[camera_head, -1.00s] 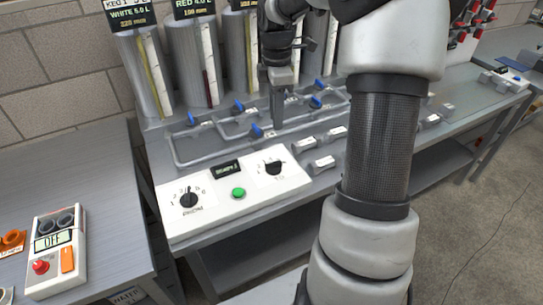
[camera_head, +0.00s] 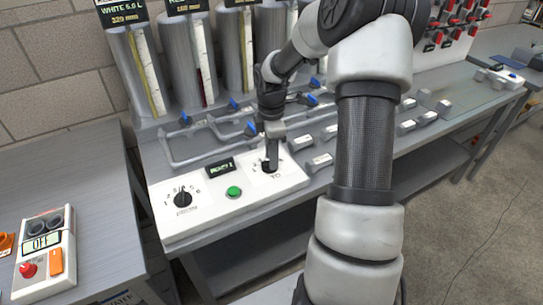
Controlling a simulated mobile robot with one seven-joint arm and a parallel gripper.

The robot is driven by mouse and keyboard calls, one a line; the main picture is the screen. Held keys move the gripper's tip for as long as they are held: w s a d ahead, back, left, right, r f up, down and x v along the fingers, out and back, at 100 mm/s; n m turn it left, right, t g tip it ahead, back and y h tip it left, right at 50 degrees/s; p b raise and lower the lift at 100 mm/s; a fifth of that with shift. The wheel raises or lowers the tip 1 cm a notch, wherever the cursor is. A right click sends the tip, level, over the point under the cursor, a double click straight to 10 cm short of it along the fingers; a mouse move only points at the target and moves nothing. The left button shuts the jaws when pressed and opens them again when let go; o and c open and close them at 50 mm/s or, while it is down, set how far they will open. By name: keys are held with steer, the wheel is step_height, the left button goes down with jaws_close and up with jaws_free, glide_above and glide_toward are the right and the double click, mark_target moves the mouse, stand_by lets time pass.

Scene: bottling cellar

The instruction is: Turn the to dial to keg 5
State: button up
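The white control panel (camera_head: 215,215) lies on the grey bench. Its right-hand black dial, the TO dial (camera_head: 268,168), is mostly hidden by my gripper (camera_head: 270,160), whose fingers point down onto it. The dial's pointer and numbers cannot be read here. I cannot tell whether the fingers grip the dial or only hover at it. The left-hand black dial (camera_head: 183,199) has numbers around it. A green button (camera_head: 234,192) and a small dark display (camera_head: 220,169) sit between the dials.
Pipes with blue valve handles (camera_head: 234,103) run behind the panel, before several tall kegs (camera_head: 150,70). Grey fittings (camera_head: 319,163) lie right of the panel. A box with an OFF display (camera_head: 44,242) stands on the left table.

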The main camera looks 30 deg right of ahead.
jaws_close()
steer(key=shift+m, duration=0.4)
steer(key=m+p, duration=0.1)
steer(key=m, duration=0.3)
steer(key=shift+s+a+m, duration=0.1)
steer(key=shift+m, duration=0.3)
steer(key=m, duration=0.5)
steer(key=shift+s+a, duration=0.1)
steer(key=m, duration=0.6)
steer(key=shift+a+m, duration=0.15)
steer(key=shift+m, duration=0.25)
steer(key=m+p, duration=0.1)
steer(key=m, duration=0.5)
steer(key=shift+a, duration=0.15)
steer(key=shift+m, duration=0.3)
